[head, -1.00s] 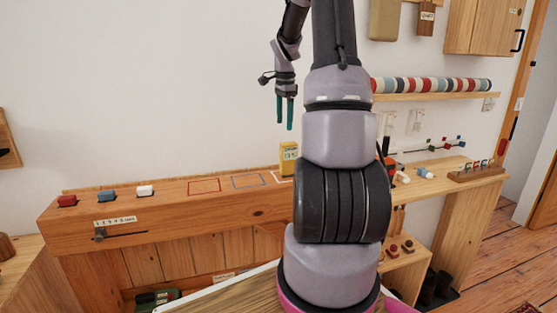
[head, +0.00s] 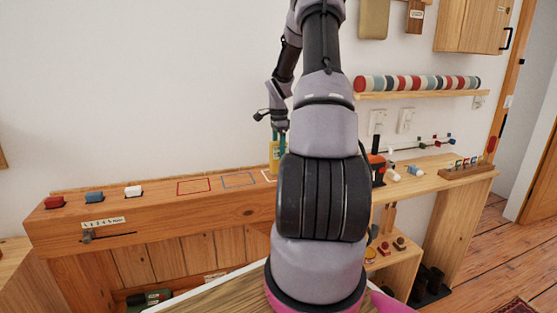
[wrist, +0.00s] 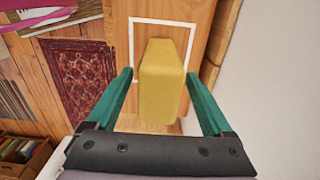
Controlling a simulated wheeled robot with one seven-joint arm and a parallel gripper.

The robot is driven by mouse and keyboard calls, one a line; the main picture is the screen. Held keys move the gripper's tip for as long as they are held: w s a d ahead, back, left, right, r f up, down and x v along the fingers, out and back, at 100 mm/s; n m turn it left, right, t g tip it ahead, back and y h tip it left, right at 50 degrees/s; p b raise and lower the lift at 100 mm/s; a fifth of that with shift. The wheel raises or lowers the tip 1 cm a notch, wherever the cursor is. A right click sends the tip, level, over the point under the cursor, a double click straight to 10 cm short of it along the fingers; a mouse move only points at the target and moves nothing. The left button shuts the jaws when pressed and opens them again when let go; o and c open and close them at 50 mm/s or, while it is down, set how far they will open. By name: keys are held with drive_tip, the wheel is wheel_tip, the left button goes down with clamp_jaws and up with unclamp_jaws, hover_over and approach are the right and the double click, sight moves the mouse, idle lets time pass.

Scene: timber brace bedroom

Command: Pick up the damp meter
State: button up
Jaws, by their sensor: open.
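The damp meter is a yellow upright block (head: 274,156), standing near the right end of the wooden ledge and partly hidden behind my arm in the head view. In the wrist view the yellow meter (wrist: 163,85) stands between the two green fingers of my gripper (wrist: 159,73), seen from above. The fingers are open, with a gap on each side of it. In the head view my gripper (head: 279,136) is at the meter's top. A white outline (wrist: 134,45) is marked on the wood around the meter.
The wall rises close behind. A side bench (head: 440,174) on the right holds small items, including an orange-and-black tool (head: 376,166).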

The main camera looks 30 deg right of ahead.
drive_tip(key=shift+f, duration=0.7)
clamp_jaws()
drive_tip(key=shift+r, duration=0.1)
